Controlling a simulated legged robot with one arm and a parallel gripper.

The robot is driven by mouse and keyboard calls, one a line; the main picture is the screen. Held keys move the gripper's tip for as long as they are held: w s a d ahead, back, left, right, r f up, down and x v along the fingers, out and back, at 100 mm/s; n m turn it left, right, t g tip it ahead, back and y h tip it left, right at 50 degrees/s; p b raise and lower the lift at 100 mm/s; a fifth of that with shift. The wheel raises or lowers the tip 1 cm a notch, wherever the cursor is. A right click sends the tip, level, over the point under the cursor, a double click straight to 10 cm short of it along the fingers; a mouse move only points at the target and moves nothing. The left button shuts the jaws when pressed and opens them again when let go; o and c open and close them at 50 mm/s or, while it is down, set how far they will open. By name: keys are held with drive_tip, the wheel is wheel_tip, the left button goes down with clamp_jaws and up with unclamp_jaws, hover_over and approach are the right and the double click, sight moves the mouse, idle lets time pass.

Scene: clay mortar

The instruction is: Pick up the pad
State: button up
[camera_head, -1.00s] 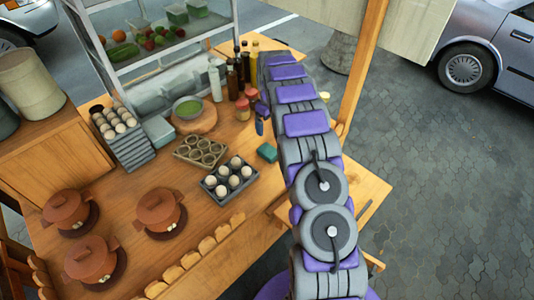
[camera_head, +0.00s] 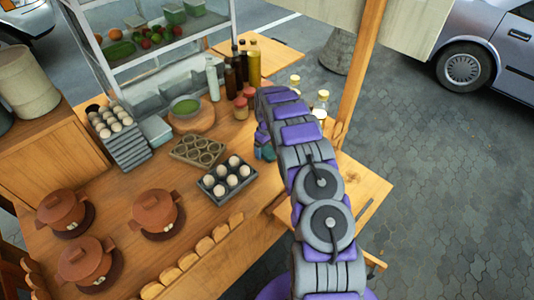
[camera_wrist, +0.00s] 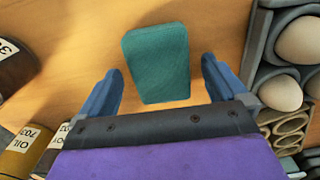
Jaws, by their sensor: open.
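The pad is a teal, rounded block (camera_wrist: 157,62) lying on the wooden counter (camera_wrist: 75,50). In the wrist view it sits between the two blue fingers of my gripper (camera_wrist: 160,85), with a gap on each side. My gripper is open and no finger touches the pad. In the head view my purple and grey arm reaches over the counter, and the gripper (camera_head: 264,142) is at the pad, partly hidden by the arm. A bit of the pad (camera_head: 267,153) shows beside it.
Clay pots (camera_head: 156,213) are at the left front.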

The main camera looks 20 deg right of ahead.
drive_tip(key=shift+f, duration=0.75)
drive_tip(key=c, duration=1.1)
drive_tip(key=shift+r+p, duration=0.4)
drive_tip(key=shift+r, duration=1.55)
drive_tip(key=s+a, duration=0.1)
drive_tip(key=s, duration=0.4)
drive_tip(key=s+a+p, duration=0.1)
drive_tip(key=s+a, duration=0.1)
drive_tip(key=s, duration=0.3)
drive_tip(key=s+a+r, duration=0.1)
drive_tip(key=s, duration=0.4)
drive_tip(key=shift+s+a+r, duration=0.1)
drive_tip(key=shift+s+a, duration=0.1)
